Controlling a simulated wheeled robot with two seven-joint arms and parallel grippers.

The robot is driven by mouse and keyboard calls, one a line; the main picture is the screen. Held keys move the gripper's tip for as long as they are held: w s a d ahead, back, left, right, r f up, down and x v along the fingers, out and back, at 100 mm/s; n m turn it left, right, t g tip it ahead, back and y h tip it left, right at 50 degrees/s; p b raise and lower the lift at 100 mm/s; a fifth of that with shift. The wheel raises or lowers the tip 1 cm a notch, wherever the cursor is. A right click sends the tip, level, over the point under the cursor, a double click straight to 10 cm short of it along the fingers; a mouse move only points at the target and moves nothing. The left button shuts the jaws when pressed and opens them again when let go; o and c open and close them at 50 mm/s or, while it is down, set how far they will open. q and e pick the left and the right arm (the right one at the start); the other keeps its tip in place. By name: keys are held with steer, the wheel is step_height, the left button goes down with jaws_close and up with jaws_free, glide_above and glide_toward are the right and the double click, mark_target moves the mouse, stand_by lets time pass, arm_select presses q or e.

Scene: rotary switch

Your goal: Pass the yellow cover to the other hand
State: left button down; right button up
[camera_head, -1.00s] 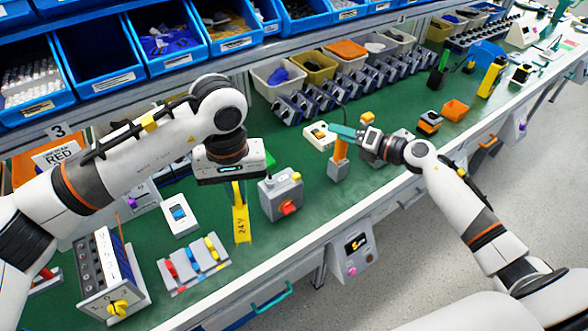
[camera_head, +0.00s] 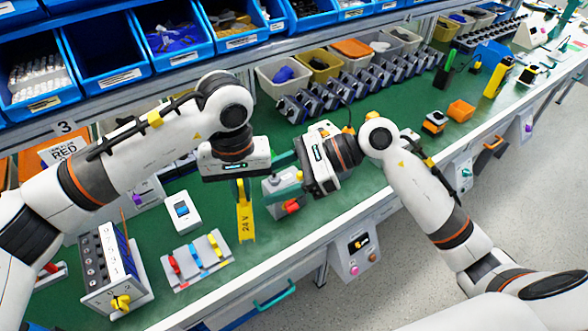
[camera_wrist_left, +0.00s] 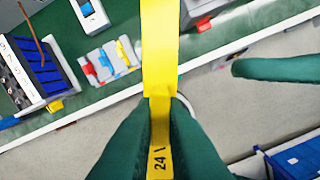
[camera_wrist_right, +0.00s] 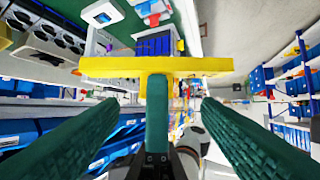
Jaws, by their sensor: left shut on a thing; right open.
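The yellow cover (camera_head: 245,222), marked 24 V, hangs below my left gripper (camera_head: 239,182) in the head view. In the left wrist view the yellow cover (camera_wrist_left: 160,60) runs between the green fingers of my left gripper (camera_wrist_left: 160,105), which is shut on it. My right gripper (camera_head: 287,162) is beside it on the right, turned toward it, open and empty. In the right wrist view its fingers (camera_wrist_right: 157,108) are spread to either side of a left finger, with the yellow cover (camera_wrist_right: 205,66) crossing beyond. I see no contact between the right fingers and the cover.
A panel of coloured switches (camera_head: 197,260) and a box with a yellow knob (camera_head: 120,303) are nearer left. Blue bins (camera_head: 100,60) line the back.

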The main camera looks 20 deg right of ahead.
steer(key=x, duration=0.7)
steer(key=shift+a, duration=0.3)
steer(key=c, duration=1.1)
arm_select(q)
steer(key=c, duration=1.4)
jaws_free()
arm_select(e)
steer(key=shift+o, duration=0.2)
